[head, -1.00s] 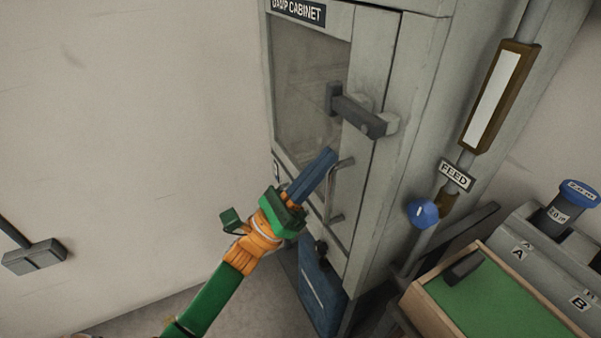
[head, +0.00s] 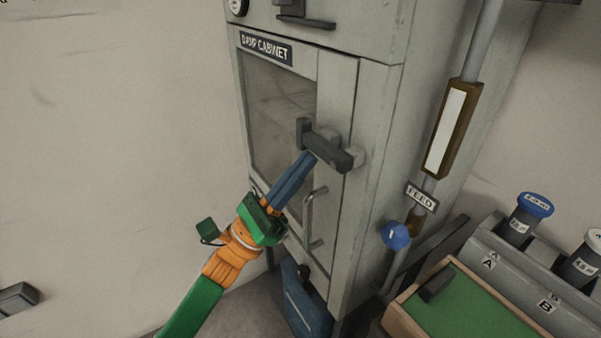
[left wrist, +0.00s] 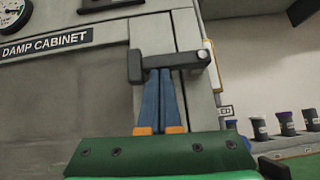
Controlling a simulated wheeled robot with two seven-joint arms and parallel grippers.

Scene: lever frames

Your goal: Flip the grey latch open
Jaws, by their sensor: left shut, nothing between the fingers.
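The grey latch (head: 327,150) is a dark bar lying across the door edge of the damp cabinet (head: 340,90), with an upright block at its left end. In the left wrist view the latch (left wrist: 170,65) runs level, from the block on the left to a round pivot on the right. My left gripper (head: 308,157) is shut and empty, its blue fingers pointing up at the latch. In the left wrist view the fingertips (left wrist: 163,72) are at the underside of the bar, which hides their ends; I cannot tell whether they touch. My right gripper is not in view.
A vertical door handle (head: 312,218) is just below and right of my left gripper. A blue knob (head: 396,236) and a feed pipe with a sign (head: 421,198) run down the cabinet's right side. A green-topped bench (head: 465,310) stands at lower right.

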